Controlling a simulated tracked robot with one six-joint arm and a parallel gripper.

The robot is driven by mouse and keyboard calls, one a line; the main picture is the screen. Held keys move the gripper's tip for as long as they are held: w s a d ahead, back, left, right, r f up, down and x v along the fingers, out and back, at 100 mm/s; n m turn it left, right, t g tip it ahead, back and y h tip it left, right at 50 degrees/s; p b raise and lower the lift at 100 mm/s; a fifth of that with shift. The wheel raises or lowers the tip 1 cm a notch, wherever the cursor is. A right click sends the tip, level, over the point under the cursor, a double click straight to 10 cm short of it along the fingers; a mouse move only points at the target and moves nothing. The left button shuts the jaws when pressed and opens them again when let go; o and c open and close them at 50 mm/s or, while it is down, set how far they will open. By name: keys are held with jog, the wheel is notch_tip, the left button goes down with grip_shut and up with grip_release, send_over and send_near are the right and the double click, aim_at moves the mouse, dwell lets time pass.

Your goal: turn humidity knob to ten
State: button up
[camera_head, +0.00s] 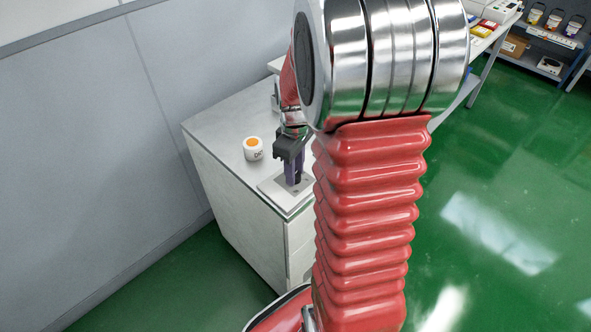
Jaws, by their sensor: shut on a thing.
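My gripper (293,172) points down at the front right of the white cabinet top. Its dark body and purple fingers are low over a light flat plate (270,187) there. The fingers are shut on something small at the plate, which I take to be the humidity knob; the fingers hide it. No scale or pointer on the knob can be read from here.
A white jar with an orange top (253,148) stands left of my gripper on the cabinet (225,126). My red arm covers the middle of the view. Behind are a grey wall (90,150), a bench and shelves (545,38). Green floor (490,190) lies open at right.

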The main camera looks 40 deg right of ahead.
jog(key=shift+w+m, duration=0.1)
jog(key=shift+m, duration=1.2)
jog(key=o, duration=1)
jog(key=shift+o, duration=0.2)
jog(key=shift+r, duration=0.1)
notch_tip(320, 180, up, 14)
jog(key=shift+f, duration=0.2)
jog(key=shift+m, duration=0.4)
